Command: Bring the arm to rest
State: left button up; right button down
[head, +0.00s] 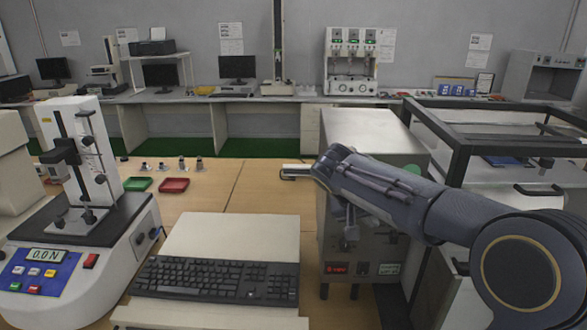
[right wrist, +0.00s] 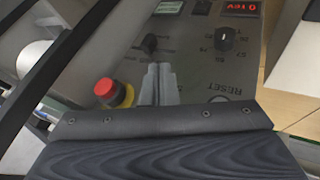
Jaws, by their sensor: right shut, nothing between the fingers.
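My right arm (head: 400,195) comes in from the right in the head view and reaches across the front of a grey control box. My right gripper (head: 291,172) is at its end, above the wooden table. In the right wrist view the gripper (right wrist: 158,82) has its two fingers together with nothing between them. Behind the fingers is the box's panel (right wrist: 195,50), with a red emergency button (right wrist: 103,88) to their left and a black knob (right wrist: 224,38) to their right. My left gripper is not in view.
A force tester (head: 75,215) reading 0.0 N stands at the left. A black keyboard (head: 215,279) lies in front. Green (head: 138,184) and red (head: 174,185) trays sit on the table (head: 262,200). The grey box (head: 365,137) and a black frame (head: 455,145) stand near my right arm.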

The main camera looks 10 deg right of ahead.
jog(key=s+f+n+y, duration=0.1)
jog(key=s+f+y, duration=0.15)
jog(key=s, duration=0.55)
jog(key=s+f+n+y, duration=0.15)
jog(key=s+y, duration=0.25)
jog(key=s, duration=0.4)
jog(key=s+a+f+t+y, duration=0.2)
jog(key=s+a+f+y, duration=0.2)
jog(key=s+a, duration=0.5)
jog(key=s+f, duration=0.1)
jog(key=s, duration=0.2)
jog(key=shift+s+a+t, duration=0.15)
jog(key=shift+s+t, duration=0.15)
